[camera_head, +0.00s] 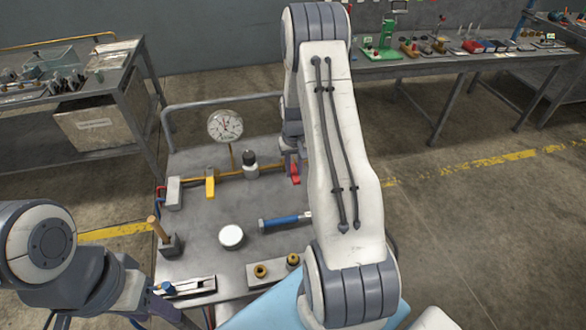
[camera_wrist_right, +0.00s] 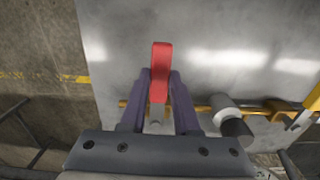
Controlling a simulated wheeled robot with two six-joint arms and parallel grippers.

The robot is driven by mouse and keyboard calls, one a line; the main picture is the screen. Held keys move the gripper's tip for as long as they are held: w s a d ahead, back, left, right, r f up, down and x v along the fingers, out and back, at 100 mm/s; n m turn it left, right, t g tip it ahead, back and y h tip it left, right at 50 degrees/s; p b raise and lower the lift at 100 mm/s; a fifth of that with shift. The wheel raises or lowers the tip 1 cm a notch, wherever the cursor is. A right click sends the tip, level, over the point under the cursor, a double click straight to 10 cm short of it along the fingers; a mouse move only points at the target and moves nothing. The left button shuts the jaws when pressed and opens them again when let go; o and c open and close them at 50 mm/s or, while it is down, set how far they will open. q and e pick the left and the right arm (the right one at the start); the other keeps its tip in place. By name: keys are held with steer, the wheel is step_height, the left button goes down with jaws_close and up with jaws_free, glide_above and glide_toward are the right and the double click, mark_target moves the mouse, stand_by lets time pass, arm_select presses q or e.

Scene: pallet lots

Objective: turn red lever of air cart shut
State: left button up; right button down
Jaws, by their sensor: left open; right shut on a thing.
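The red lever (camera_head: 295,174) sits at the right end of the brass pipe (camera_head: 265,166) on the air cart (camera_head: 205,265). In the right wrist view the red lever (camera_wrist_right: 161,62) stands out crosswise to the pipe (camera_wrist_right: 190,108). My right gripper (camera_wrist_right: 160,90) is shut on the lever, one finger on each side. In the head view my right arm hides most of that gripper (camera_head: 292,150). My left gripper (camera_head: 152,300) is open at the cart's lower left corner, away from the lever.
A yellow lever (camera_head: 210,184), a black-and-white knob (camera_head: 250,163) and a pressure gauge (camera_head: 225,126) share the pipe. A blue-handled tool (camera_head: 283,222) and a white round piece (camera_head: 231,236) are on the cart top. Floor at right is clear.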

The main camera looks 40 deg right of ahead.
mark_target(294, 172)
steer(key=c, duration=0.6)
jaws_free()
steer(key=shift+c, duration=0.2)
arm_select(q)
steer(key=shift+f+b, duration=0.8)
arm_select(e)
step_height(294, 172, up, 11)
steer(key=shift+f, duration=0.2)
steer(key=shift+a, duration=0.1)
